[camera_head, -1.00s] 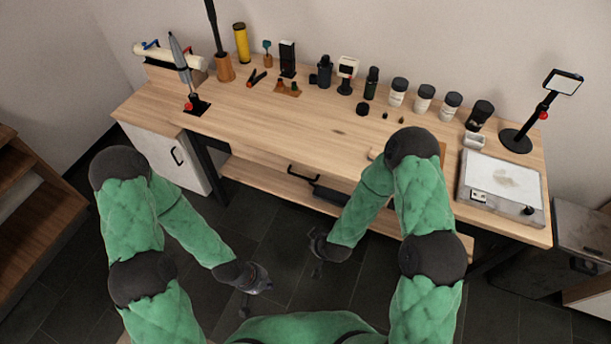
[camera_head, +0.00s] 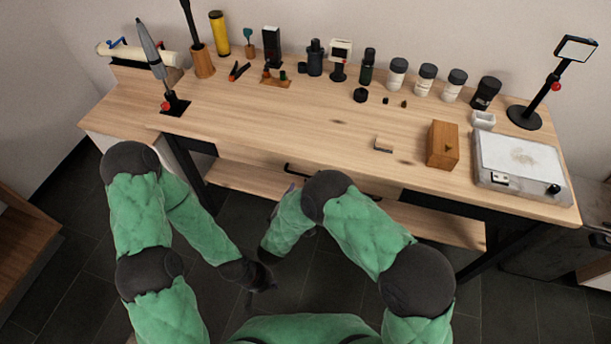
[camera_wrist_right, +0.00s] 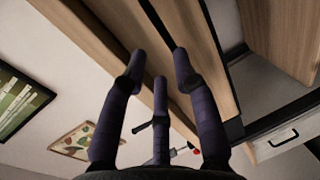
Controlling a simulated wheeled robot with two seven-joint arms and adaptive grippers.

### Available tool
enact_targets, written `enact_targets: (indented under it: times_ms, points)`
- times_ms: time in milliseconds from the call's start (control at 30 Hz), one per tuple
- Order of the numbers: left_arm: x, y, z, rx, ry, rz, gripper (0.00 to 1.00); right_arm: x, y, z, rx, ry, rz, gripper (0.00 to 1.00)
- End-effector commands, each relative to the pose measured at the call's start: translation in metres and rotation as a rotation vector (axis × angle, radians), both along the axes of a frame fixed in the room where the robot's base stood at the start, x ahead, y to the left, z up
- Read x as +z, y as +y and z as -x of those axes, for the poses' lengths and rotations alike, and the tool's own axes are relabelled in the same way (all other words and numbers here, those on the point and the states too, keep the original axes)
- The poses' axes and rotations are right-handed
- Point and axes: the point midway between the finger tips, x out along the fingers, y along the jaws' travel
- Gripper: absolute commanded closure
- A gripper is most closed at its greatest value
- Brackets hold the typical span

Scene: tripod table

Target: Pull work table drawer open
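The work table (camera_head: 250,125) has a light wooden top with a drawer under its front edge. A dark bar handle (camera_head: 291,170) shows on the drawer's front, partly hidden by my right arm. The drawer looks closed. My right gripper (camera_head: 290,190) is just below and in front of the handle in the head view, mostly hidden behind my forearm. In the right wrist view its dark purple fingers (camera_wrist_right: 158,78) are spread apart, close to wooden boards; I see nothing held. My left gripper (camera_head: 262,284) hangs low over the floor, away from the table; its opening is unclear.
A wooden block (camera_head: 442,145) and a grey plate device (camera_head: 522,165) stand at the table's right. Bottles, jars and tools line the back. A lower shelf (camera_head: 235,176) and dark table legs lie below the top. The dark tiled floor in front is open.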

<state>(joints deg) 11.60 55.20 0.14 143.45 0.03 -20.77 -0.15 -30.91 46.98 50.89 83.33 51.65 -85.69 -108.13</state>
Motion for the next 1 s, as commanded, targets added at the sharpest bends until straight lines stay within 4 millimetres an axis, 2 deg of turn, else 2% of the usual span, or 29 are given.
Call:
enact_targets:
  times_ms: [300, 500, 700, 967, 1000]
  points:
    - [-0.026, 0.000, 0.000, 0.000, 0.000, 0.000, 1.00, -0.015, -0.018, -0.052, -0.004, 0.000, -0.003, 0.70]
    - [-0.036, 0.000, 0.000, 0.000, 0.000, 0.000, 1.00, -0.020, -0.026, -0.077, -0.003, 0.000, -0.003, 0.70]
    - [-0.039, 0.000, 0.000, 0.000, 0.000, 0.000, 1.00, -0.020, -0.029, -0.087, 0.000, 0.002, -0.002, 0.70]
    - [-0.039, 0.000, 0.000, 0.000, 0.000, 0.000, 1.00, -0.020, -0.029, -0.087, 0.000, 0.002, -0.002, 0.70]
    - [-0.039, 0.000, 0.000, 0.000, 0.000, 0.000, 1.00, -0.020, -0.029, -0.087, 0.000, 0.002, -0.002, 0.79]
